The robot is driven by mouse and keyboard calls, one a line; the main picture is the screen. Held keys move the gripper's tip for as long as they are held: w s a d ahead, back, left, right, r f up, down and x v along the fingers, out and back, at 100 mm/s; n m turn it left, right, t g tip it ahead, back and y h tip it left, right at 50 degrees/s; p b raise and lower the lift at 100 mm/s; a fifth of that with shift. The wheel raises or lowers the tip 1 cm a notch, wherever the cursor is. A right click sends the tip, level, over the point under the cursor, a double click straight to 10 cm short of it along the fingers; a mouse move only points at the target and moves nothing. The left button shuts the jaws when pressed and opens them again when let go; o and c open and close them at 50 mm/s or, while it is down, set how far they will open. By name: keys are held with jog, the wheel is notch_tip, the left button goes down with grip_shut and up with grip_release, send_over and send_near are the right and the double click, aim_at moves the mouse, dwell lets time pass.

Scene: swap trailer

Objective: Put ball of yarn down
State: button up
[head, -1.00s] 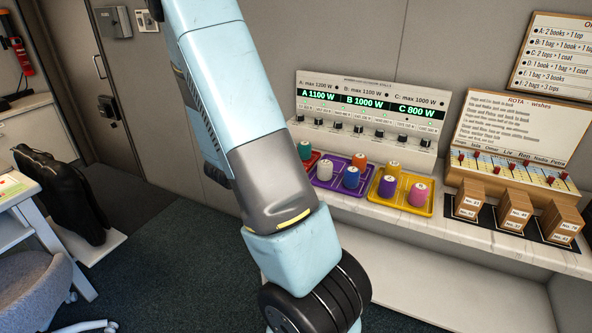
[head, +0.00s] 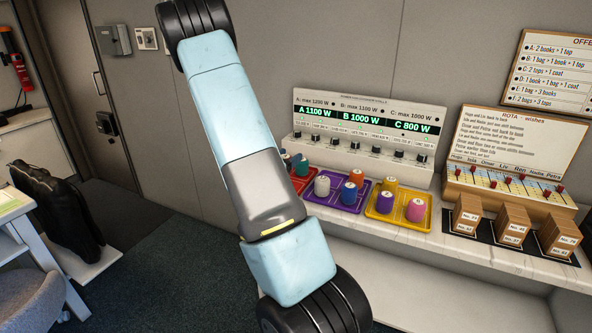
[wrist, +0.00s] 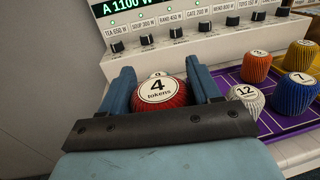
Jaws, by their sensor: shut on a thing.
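A red ribbed ball of yarn (wrist: 160,98) with a white label reading "4 tokens" sits between the jaws of my gripper (wrist: 158,84) in the wrist view. My gripper is shut on it, with one blue finger on each side. The ball's underside is hidden by the gripper's dark front bar. Another white label peeks out just behind it. In the head view, my arm hides the gripper and the ball.
A purple tray (head: 318,197) and a yellow tray (head: 380,214) hold several labelled balls on the white counter (head: 450,250). A display panel with knobs (head: 362,122) stands behind. Wooden blocks (head: 512,226) stand to the right. In the wrist view, a white ball (wrist: 246,98) lies close right of my gripper.

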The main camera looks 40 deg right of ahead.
jog(key=d+f, duration=0.1)
jog(key=f, duration=0.1)
jog(key=w+d+f, duration=0.1)
jog(key=d, duration=0.1)
jog(key=shift+w+f, duration=0.1)
jog(key=shift+f, duration=0.3)
jog(key=shift+w+d+f, duration=0.1)
jog(key=shift+d+f, duration=0.05)
jog(key=shift+f, duration=0.7)
jog(key=shift+d+f, duration=0.1)
jog(key=shift+f, duration=0.75)
jog(key=shift+f, duration=0.2)
jog(key=o, duration=1)
jog(key=shift+o, duration=0.2)
